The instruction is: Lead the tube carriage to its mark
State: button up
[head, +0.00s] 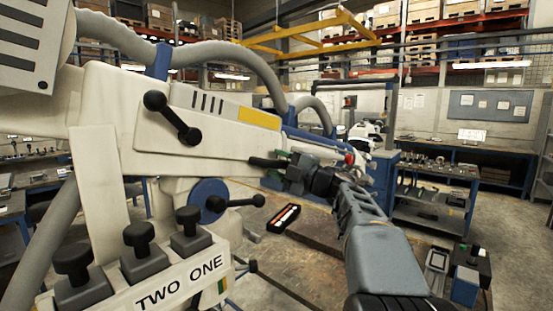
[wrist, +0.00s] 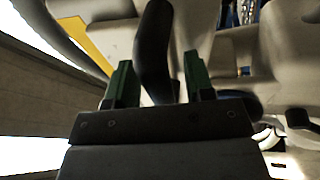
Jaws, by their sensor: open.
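The microscope arm (head: 185,112) is a large cream-white body filling the left of the head view, with a yellow patch (head: 259,117) on its side. Which part is the tube carriage, and where its mark is, I cannot tell for sure. A black handle (head: 266,163) sticks out from the white body toward my gripper (head: 285,167). In the wrist view my gripper (wrist: 158,68) is open, its two green fingers on either side of the black handle (wrist: 154,45). The handle lies between them, with gaps visible, and is not clamped. The yellow patch (wrist: 84,44) also shows there.
A black lever with ball ends (head: 172,117) and a blue hub with a black handle (head: 208,200) are on the machine. Black knobs stand on the "TWO ONE" panel (head: 180,283). A blue workbench (head: 432,200) stands right. An orange-and-black case (head: 286,219) lies beyond my arm.

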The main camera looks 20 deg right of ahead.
jog(key=shift+w+a+r, duration=0.1)
jog(key=shift+w+a, duration=0.2)
jog(key=shift+w, duration=0.1)
jog(key=shift+c, duration=0.3)
grip_shut()
